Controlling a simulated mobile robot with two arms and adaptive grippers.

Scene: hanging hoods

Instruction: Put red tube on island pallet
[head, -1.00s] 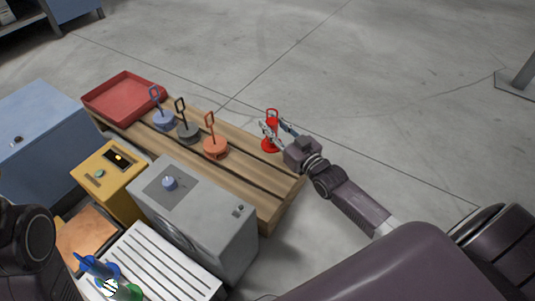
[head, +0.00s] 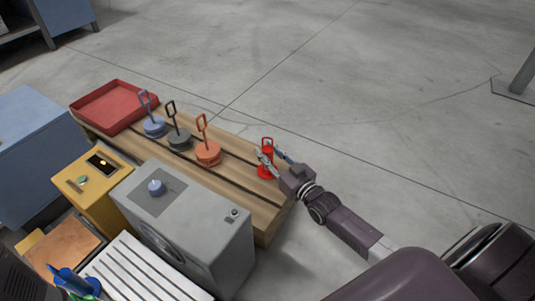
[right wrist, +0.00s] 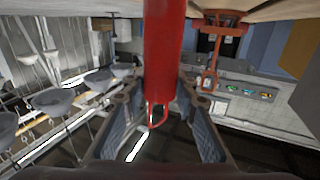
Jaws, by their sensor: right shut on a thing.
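The red tube (head: 267,158) is upright, with a thin loop handle on top and a wider base. My right gripper (head: 269,158) is shut on its upper part. The base is over the right end of the wooden pallet (head: 232,192), at or very near the boards; I cannot tell if it touches. In the right wrist view the red tube (right wrist: 164,50) stands between the two fingers (right wrist: 160,105), with the pallet's wood (right wrist: 270,10) along the top edge. My left gripper is not in view.
An orange weight (head: 208,153), a dark grey one (head: 179,139) and a blue one (head: 154,127) stand in a row on the pallet, left of the tube. A red tray (head: 115,107) is at its far left. A grey machine (head: 190,215) stands at the near side.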

